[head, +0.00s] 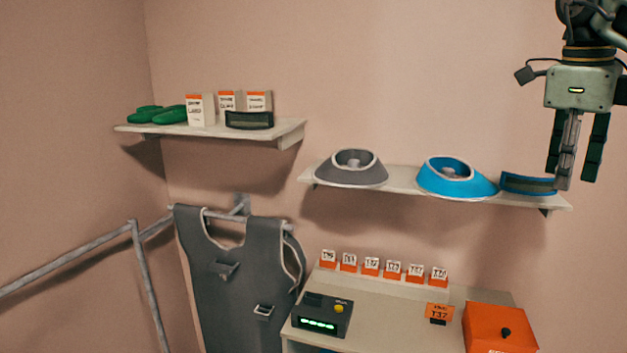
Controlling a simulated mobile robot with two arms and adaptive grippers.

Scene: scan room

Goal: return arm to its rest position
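My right gripper (577,148) hangs at the upper right, fingers pointing down, in front of the right end of the wall shelf. Its two dark fingers stand apart, with a gap beside the right finger. A slim grey metal piece (567,160) shows between them, close to the left finger; I cannot tell whether it is part of the gripper. No other thing shows between the fingers. My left gripper is not in view.
A right shelf (400,181) holds a grey cone (351,174), a blue cone (455,183) and a blue band (527,184). A left shelf (288,130) holds green items and boxes. Below are a grey apron (235,290), a counter (390,320) and an orange box (498,328).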

